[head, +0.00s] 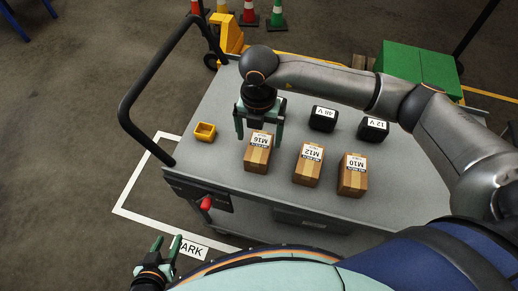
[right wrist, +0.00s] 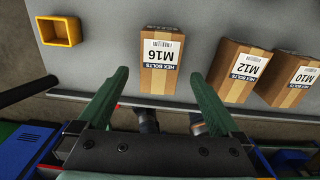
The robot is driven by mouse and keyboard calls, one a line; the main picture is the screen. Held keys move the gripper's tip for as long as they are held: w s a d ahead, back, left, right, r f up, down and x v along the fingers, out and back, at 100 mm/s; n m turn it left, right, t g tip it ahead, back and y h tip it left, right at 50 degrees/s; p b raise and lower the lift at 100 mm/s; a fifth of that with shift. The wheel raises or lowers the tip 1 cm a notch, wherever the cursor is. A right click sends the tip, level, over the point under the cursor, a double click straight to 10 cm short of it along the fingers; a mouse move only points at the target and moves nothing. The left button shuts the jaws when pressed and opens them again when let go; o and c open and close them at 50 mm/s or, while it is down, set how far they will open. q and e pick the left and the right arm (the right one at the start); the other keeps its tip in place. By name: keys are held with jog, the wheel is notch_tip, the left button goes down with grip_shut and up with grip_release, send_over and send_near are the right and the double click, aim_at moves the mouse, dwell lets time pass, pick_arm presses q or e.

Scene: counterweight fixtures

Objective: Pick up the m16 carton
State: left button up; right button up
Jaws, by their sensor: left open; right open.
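The M16 carton (head: 257,156) is a brown box with a white label, standing on the grey cart top (head: 222,180) at the left of a row of three cartons. My right gripper (head: 258,129) is open and empty, just above and behind the M16 carton in the head view. In the right wrist view the M16 carton (right wrist: 161,62) lies ahead, between the lines of the two open fingers (right wrist: 160,85), with nothing held. My left gripper (head: 166,246) is open and empty at the lower left, off the cart.
The M12 carton (head: 308,168) and M10 carton (head: 352,178) stand to the right of M16. A small yellow bin (head: 205,132) is to its left. Two black batteries (head: 322,121) (head: 373,130) stand behind. A black push handle (head: 150,85) rises at the cart's left end.

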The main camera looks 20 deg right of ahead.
aim_at(259, 146)
notch_tip(259, 146, down, 7)
jog(key=shift+r+p, duration=0.2)
jog(key=shift+p, duration=0.25)
grip_shut()
dwell(0.7)
jog(key=shift+w+r, duration=0.1)
